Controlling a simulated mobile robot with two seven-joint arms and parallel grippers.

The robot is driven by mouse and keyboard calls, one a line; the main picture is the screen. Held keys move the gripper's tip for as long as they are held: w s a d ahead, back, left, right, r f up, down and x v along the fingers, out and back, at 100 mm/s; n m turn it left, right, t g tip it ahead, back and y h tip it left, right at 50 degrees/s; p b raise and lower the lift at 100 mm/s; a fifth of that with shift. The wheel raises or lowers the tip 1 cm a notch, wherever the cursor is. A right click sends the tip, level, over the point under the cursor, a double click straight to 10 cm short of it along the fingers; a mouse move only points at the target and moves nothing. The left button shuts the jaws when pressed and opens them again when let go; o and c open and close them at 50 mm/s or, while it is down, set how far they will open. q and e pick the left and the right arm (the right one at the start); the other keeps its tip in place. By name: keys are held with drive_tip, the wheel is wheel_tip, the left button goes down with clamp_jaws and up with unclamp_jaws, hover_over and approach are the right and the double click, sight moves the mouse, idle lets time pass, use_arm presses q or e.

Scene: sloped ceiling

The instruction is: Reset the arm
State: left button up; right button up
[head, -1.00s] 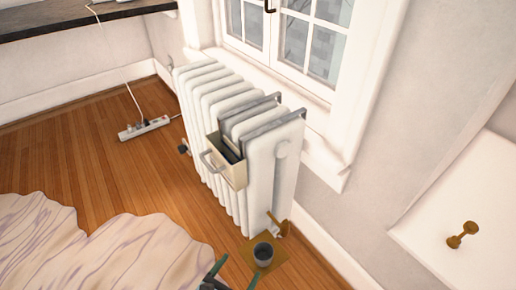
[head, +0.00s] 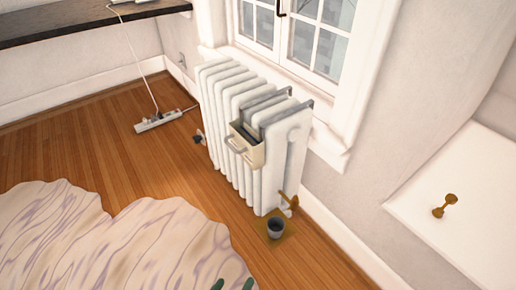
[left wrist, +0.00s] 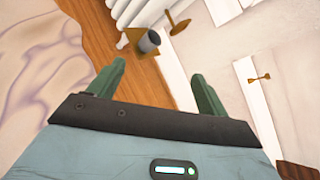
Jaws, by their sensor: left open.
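My left gripper (head: 232,286) shows only as two green fingertips at the bottom edge of the head view. In the left wrist view the left gripper (left wrist: 157,84) has its two green fingers wide apart with nothing between them. A small dark grey cup (head: 276,228) stands on a brown square on the floor, beyond the fingertips and apart from them. The cup also shows in the left wrist view (left wrist: 149,41). My right gripper is in neither view.
A white radiator (head: 240,150) stands under the window, with a cream box (head: 246,152) hung on its side. A brass valve (head: 288,203) is at its foot. A pale rug (head: 110,240) and a power strip (head: 158,121) lie on the wood floor. A white panel with a brass knob (head: 445,205) is at right.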

use_arm(q)
drive_tip(key=s+a+r+n+g+y+p, duration=0.1)
drive_tip(key=s+a+r+n+p, duration=0.6)
drive_tip(key=s+r+n+p, duration=0.4)
drive_tip(key=s+a+r+n+g+y+p, duration=0.2)
drive_tip(key=s+a+r+n+p, duration=0.4)
drive_tip(key=s+r+n+p, duration=0.6)
drive_tip(key=n, duration=0.9)
drive_tip(key=shift+s+a+r+g+p, duration=0.25)
drive_tip(key=shift+s+a+g+p, duration=0.05)
drive_tip(key=shift+s+a+p, duration=0.05)
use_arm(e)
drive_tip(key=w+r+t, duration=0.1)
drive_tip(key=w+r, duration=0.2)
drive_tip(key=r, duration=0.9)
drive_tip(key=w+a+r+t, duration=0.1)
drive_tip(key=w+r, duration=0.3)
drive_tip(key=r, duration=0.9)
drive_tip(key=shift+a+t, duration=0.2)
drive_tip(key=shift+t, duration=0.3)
